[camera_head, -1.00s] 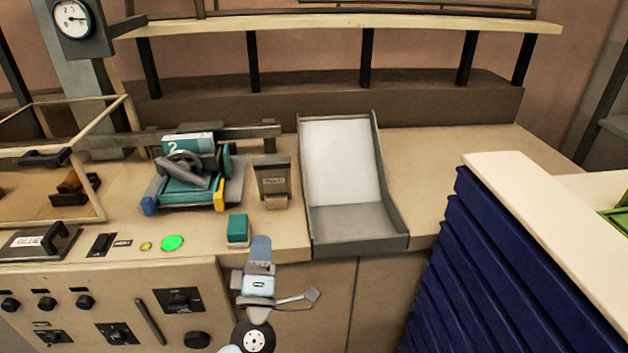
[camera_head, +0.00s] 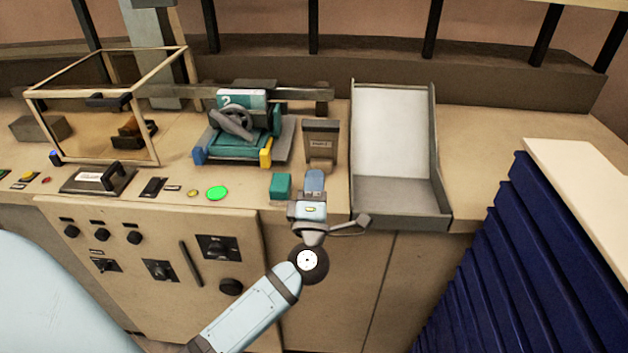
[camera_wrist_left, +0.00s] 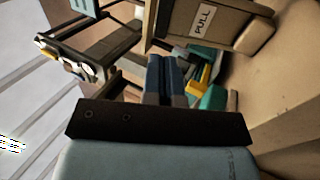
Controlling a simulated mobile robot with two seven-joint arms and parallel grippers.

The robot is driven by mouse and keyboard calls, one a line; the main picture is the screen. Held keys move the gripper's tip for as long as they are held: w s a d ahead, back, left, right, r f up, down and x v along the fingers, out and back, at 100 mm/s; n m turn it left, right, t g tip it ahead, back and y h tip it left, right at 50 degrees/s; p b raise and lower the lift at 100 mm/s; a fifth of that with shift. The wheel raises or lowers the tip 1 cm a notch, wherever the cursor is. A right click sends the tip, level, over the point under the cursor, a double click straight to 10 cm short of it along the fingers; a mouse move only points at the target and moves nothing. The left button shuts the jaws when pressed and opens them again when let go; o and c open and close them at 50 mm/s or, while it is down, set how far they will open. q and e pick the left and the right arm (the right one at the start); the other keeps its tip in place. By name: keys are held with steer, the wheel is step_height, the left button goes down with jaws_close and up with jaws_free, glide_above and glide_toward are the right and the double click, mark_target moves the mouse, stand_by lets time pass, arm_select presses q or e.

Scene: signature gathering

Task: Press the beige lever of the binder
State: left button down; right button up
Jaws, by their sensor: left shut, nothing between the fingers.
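The brown upright panel with the PULL label (camera_head: 320,132) stands on the counter, right of the teal machine marked 2 (camera_head: 243,125). A beige lever (camera_head: 321,165) sticks out at its foot. My left gripper (camera_head: 315,178) is shut and empty, just in front of the lever; I cannot tell whether they touch. In the left wrist view my blue fingers (camera_wrist_left: 165,78) lie together, with the PULL panel (camera_wrist_left: 203,22) and the beige lever (camera_wrist_left: 254,37) beyond to the upper right. My right gripper is not in view.
A teal block (camera_head: 281,186) sits just left of my left gripper. A grey tray with a white back (camera_head: 402,196) stands to the right. A green button (camera_head: 217,193) and a glass case (camera_head: 95,110) are to the left. Blue louvred panels (camera_head: 480,270) fill the lower right.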

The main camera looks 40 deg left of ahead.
mark_target(318, 127)
arm_select(q)
steer(key=p+x, duration=0.2)
steer(key=x, duration=0.8)
steer(key=shift+w, duration=0.1)
steer(key=shift+w+a+r+p, duration=0.3)
steer(key=shift+w+r+p, duration=0.15)
steer(key=shift+r+p, duration=0.15)
steer(key=p+x, duration=0.3)
steer(key=x, duration=0.2)
steer(key=shift+w+a, duration=0.2)
steer(key=shift+w, duration=0.2)
steer(key=w+a+b, duration=0.1)
steer(key=w+a, duration=0.3)
steer(key=w, duration=0.2)
steer(key=shift+w+f, duration=0.3)
steer(key=shift+w, duration=0.1)
steer(key=shift+a, duration=0.1)
steer(key=shift+r, duration=0.1)
